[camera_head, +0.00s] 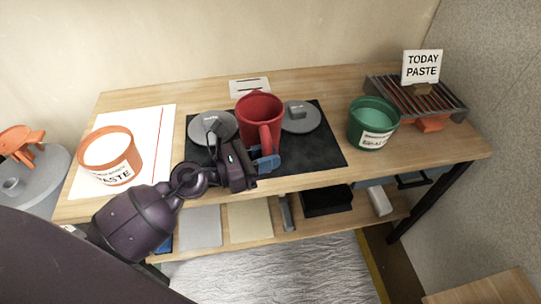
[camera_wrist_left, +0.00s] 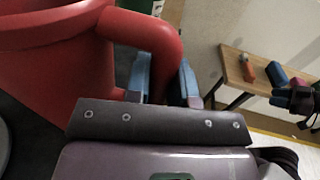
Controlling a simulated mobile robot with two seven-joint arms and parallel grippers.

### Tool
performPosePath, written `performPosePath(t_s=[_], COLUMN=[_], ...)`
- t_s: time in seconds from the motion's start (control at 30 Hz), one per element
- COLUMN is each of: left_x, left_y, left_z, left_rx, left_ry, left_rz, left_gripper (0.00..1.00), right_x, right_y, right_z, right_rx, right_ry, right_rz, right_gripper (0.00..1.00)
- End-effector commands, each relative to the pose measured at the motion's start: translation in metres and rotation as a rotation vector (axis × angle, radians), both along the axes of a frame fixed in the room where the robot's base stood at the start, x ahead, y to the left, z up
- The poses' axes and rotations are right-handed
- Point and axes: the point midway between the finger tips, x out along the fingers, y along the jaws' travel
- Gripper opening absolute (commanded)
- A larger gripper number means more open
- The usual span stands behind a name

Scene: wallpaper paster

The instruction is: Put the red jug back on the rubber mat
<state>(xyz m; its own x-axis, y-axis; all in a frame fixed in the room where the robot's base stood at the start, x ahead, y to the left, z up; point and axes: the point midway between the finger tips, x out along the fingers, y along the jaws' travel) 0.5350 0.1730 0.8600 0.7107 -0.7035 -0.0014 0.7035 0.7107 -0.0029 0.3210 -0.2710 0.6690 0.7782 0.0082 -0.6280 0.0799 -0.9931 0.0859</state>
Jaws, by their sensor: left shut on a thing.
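The red jug (camera_head: 258,112) stands upright over the black rubber mat (camera_head: 318,152), between two grey round lids. I cannot tell whether its base touches the mat. My left gripper (camera_head: 264,161) is shut on the jug's handle, on the near side of the jug. In the left wrist view the jug (camera_wrist_left: 50,60) fills the left side, and its handle passes between the blue fingers of the left gripper (camera_wrist_left: 164,82). The jug's base is hidden there.
Grey lids (camera_head: 212,128) (camera_head: 300,117) lie on the mat close to the jug. An orange paste bucket (camera_head: 110,156) stands at left on a white sheet, and a green bucket (camera_head: 373,123) right of the mat. A rack with a sign (camera_head: 422,67) is at far right. The mat's right part is clear.

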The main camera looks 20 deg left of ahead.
Motion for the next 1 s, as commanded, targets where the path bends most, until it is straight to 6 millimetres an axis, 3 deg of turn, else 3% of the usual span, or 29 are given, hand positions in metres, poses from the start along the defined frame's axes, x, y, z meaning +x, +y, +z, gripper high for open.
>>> performPosePath(t_s=[0.47,0.5,0.63,1.0], left_x=[0.0002,0.0002,0.0003,0.0004], left_y=[0.0001,0.0002,0.0001,0.0002], left_z=[-0.0054,-0.0045,-0.0038,0.0010], left_rx=[0.001,0.000,0.001,0.001], left_ry=[-0.002,-0.003,-0.004,-0.006], left_rz=[0.000,0.000,0.000,0.000], left_gripper=[0.00,0.27,0.47,0.48], right_x=[-0.0010,-0.0007,-0.0006,-0.0002], right_y=[-0.0007,-0.0005,0.0004,0.0010], right_z=[-0.0016,-0.0007,-0.0005,0.0009], right_rx=[-0.001,-0.001,0.001,0.002], right_ry=[0.003,0.001,0.001,-0.001], right_rz=[-0.001,-0.001,0.001,0.001], right_gripper=[0.43,0.43,0.43,0.43])
